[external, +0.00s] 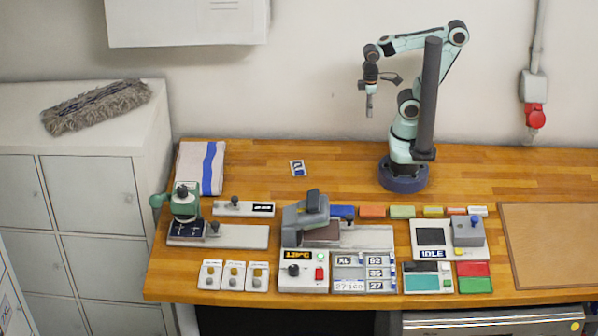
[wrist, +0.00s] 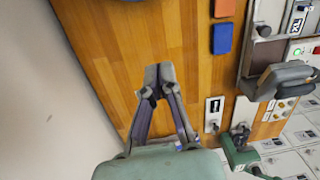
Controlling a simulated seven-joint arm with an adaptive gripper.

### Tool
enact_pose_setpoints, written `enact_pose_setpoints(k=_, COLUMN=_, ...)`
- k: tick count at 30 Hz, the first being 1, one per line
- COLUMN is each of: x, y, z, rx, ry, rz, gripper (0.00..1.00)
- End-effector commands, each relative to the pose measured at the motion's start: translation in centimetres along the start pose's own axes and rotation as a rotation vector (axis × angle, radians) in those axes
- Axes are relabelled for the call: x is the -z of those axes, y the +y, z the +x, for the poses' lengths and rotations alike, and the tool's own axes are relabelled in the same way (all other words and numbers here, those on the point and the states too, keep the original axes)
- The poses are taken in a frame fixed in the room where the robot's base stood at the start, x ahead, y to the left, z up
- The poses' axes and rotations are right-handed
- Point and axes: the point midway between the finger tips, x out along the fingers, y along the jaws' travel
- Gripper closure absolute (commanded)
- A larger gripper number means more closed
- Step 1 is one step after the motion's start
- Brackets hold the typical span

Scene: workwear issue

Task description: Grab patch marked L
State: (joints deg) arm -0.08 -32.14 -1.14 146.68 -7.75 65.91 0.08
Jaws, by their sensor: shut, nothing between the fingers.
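A small white and dark-blue patch (external: 298,168) lies flat on the wooden table, left of my arm's base; its marking is too small to read. My gripper (external: 369,113) hangs high above the back of the table, pointing down, to the right of the patch and well apart from it. In the wrist view my gripper (wrist: 158,72) has its fingertips together with nothing held. The patch is not clearly visible there; the fingers may cover it.
A grey press (external: 306,213) stands mid-table, with a green hand press (external: 185,203) on the left. A striped cloth (external: 202,168) lies at the back left. Several coloured blocks line up near a blue one (external: 342,212). Table around the patch is clear; the wall is close behind.

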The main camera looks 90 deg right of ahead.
Motion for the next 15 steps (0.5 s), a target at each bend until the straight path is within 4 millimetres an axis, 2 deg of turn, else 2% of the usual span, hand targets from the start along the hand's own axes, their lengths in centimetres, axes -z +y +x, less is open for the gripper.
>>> enact_pose_setpoints(k=1, x=0.0, y=0.0, z=0.0, rx=0.0, ry=0.0, rz=0.0, gripper=1.0)
enact_pose_setpoints(k=5, x=0.0, y=0.0, z=0.0, rx=0.0, ry=0.0, rz=0.0, gripper=0.59)
enact_pose_setpoints(k=6, x=0.0, y=0.0, z=0.0, rx=0.0, ry=0.0, rz=0.0, gripper=0.56)
enact_pose_setpoints(k=15, x=0.31, y=0.0, z=-0.01, rx=0.0, ry=0.016, rz=-0.014, gripper=0.56)
